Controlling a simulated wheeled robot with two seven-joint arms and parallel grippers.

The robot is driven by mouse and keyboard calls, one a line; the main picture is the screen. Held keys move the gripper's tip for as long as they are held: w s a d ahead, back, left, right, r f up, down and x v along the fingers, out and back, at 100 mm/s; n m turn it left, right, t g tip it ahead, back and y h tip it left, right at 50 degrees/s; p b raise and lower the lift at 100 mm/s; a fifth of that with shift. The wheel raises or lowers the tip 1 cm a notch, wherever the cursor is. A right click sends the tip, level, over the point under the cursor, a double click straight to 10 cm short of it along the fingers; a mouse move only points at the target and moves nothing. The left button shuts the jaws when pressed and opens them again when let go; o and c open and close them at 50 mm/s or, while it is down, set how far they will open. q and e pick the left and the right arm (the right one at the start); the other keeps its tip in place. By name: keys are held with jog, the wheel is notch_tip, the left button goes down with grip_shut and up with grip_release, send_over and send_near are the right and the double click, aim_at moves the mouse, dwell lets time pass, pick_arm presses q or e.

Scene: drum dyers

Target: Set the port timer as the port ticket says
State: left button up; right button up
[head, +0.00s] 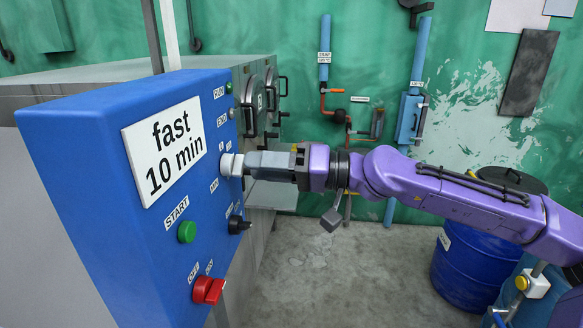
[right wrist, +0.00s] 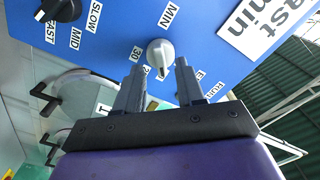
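The ticket (head: 163,150) on the blue control panel (head: 80,190) reads "fast 10 min". The pale timer knob (head: 230,165) sits on the panel's right part, beside a MIN label. In the right wrist view the timer knob (right wrist: 160,55) has a grey pointer toward the gripper side; a "30" label is on its left. My right gripper (head: 243,164) is at this knob. In the right wrist view its fingers (right wrist: 160,72) are apart, one on each side of the knob, with gaps visible; contact is unclear. My left gripper is not in view.
Below are a black speed knob (head: 239,224) marked SLOW, MID, FAST in the right wrist view, a green START button (head: 187,232) and a red switch (head: 208,290). Grey drum machines (head: 262,100) stand behind. A blue barrel (head: 465,270) is at right; floor between is clear.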

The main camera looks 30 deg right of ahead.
jog(key=b+v, duration=0.1)
jog(key=v, duration=0.7)
jog(key=shift+d+b, duration=0.15)
jog(key=shift+b, duration=0.2)
jog(key=shift+s, duration=0.15)
